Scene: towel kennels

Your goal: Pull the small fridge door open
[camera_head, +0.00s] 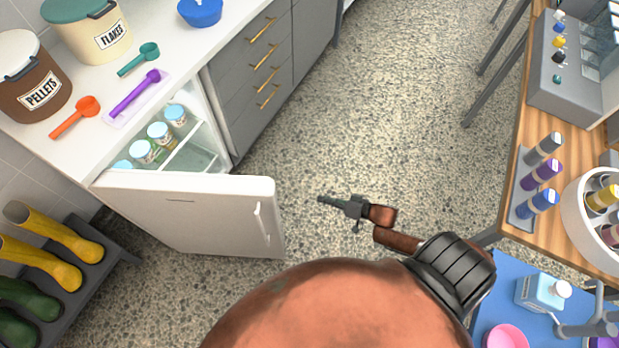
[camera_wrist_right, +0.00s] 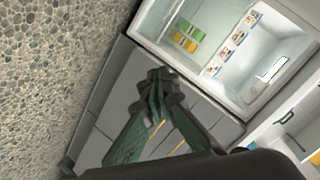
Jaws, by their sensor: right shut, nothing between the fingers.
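The small white fridge stands under the counter at the left in the head view, and its door (camera_head: 190,215) is swung wide open. The door's handle (camera_head: 262,222) is on the outer face near the free edge. Jars (camera_head: 160,133) stand on the shelves inside. The right wrist view shows the open fridge interior (camera_wrist_right: 215,45) at the upper right. My right gripper (camera_head: 322,199) is shut and empty, to the right of the door and apart from it. Its closed fingertips also show in the right wrist view (camera_wrist_right: 157,76). My left gripper is not in view.
Grey drawers (camera_head: 262,75) with brass handles stand beside the fridge. A boot rack (camera_head: 95,285) with yellow and green boots is left of the door. A wooden table (camera_head: 510,185) is at the right. Speckled floor between is clear.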

